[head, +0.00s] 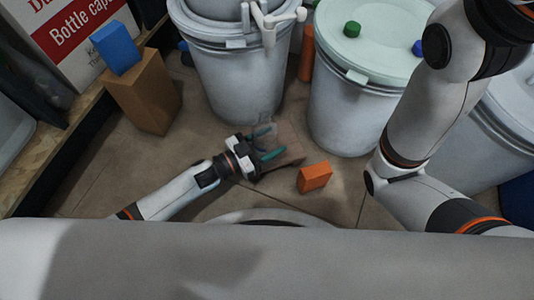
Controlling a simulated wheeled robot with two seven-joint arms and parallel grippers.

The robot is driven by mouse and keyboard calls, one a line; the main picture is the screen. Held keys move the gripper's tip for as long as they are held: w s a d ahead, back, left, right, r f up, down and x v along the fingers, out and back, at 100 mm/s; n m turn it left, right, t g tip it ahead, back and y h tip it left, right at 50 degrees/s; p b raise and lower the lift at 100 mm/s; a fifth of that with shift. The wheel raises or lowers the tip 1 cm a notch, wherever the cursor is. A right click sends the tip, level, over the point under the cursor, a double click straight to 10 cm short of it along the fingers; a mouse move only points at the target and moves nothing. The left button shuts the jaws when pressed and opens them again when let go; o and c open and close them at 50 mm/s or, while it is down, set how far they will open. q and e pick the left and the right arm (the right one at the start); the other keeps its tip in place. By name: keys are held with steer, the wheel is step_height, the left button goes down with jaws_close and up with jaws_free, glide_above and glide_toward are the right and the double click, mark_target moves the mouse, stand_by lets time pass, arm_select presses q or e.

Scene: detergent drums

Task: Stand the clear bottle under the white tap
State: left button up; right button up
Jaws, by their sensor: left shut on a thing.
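The white tap (268,24) sticks out from the front of the left drum (240,85) at the top of the view. The clear bottle (269,128) shows only faintly because it is see-through. My left gripper (268,145) is shut on the bottle, with its green fingers on either side. It is low over the floor in front of the left drum, below the tap in the picture. The bottle's exact tilt and whether it touches the floor cannot be told. My right arm rises at the right, and its gripper is out of view.
A second drum (352,115) with a pale green lid stands to the right, and an orange cylinder (306,52) between the drums. A small orange box (314,176) lies right of my left gripper. A brown box (143,91) with a blue block (115,47) stands left.

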arm_select(q)
steer(key=shift+w+d+f+b, duration=0.15)
steer(key=shift+w+b, duration=0.1)
steer(key=shift+w, duration=0.9)
steer(key=shift+w+d+r+b, duration=0.1)
steer(key=shift+w+b, duration=0.2)
steer(key=shift+w, duration=0.8)
steer(key=shift+w+d+f+b, duration=0.15)
steer(key=shift+w+b, duration=0.1)
steer(key=shift+w, duration=0.9)
steer(key=shift+r+p, duration=0.1)
steer(key=shift+p, duration=0.35)
steer(key=shift+f+b, duration=0.4)
steer(key=shift+f, duration=0.1)
steer(key=o, duration=0.7)
steer(key=shift+o, duration=0.3)
steer(key=o, duration=0.5)
steer(key=shift+a, duration=0.1)
